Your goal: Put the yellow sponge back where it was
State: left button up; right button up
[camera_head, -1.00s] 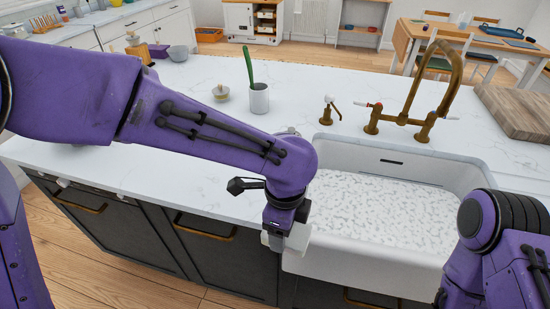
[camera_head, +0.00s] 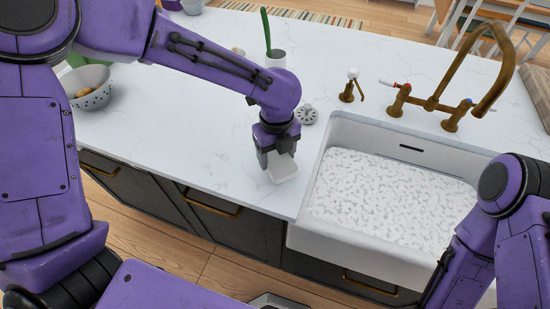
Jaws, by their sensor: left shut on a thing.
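My left gripper (camera_head: 274,160) reaches down over the white counter, to the left of the sink. It is shut on a pale, whitish block (camera_head: 284,169) that is at or just above the counter top. The block shows no yellow from here, and I cannot tell whether it is the sponge. No other thing like a yellow sponge shows. My right arm is at the right edge, and its gripper is out of view.
The white sink (camera_head: 390,190) with a speckled bottom lies to the right. Behind it stand a brass faucet (camera_head: 432,103) and soap dispenser (camera_head: 351,86). A small round white item (camera_head: 307,114) lies close behind my gripper. A colander bowl (camera_head: 92,88) stands left. The counter's middle is clear.

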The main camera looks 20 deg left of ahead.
aim_at(274, 157)
pick_arm(q)
jog(key=f, duration=0.3)
jog(key=shift+s+a+f, duration=0.15)
jog(key=shift+a+f, duration=0.15)
jog(key=shift+w+f, duration=0.2)
jog(key=shift+w, duration=0.05)
jog(key=o, duration=1.4)
notch_tip(274, 157, up, 12)
jog(key=shift+s+r, duration=0.1)
